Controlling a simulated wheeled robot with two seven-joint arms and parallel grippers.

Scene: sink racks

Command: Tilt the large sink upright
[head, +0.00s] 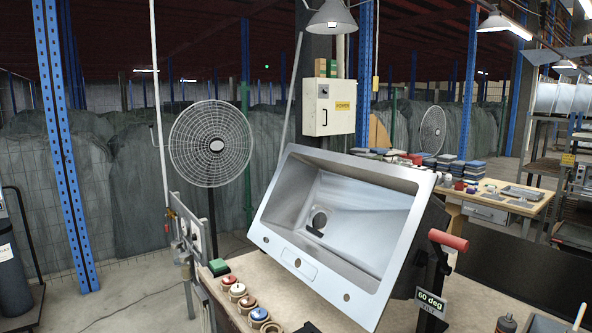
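The large sink (276,233) is a steel basin with a wide flat rim and a drain hole. It rests tilted on a dark stand on the workbench, with its open face toward me and its lower edge near the bench top. A red handle (448,240) sits on a dark lever at the right side of the sink. A sign below it (430,302) reads "60 deg". The back of the sink and most of the stand are hidden. Neither of my grippers is in view, and nothing is seen touching the sink or the handle.
A fan (210,143) stands behind on the left. A second table (520,197) holds stacked pads.

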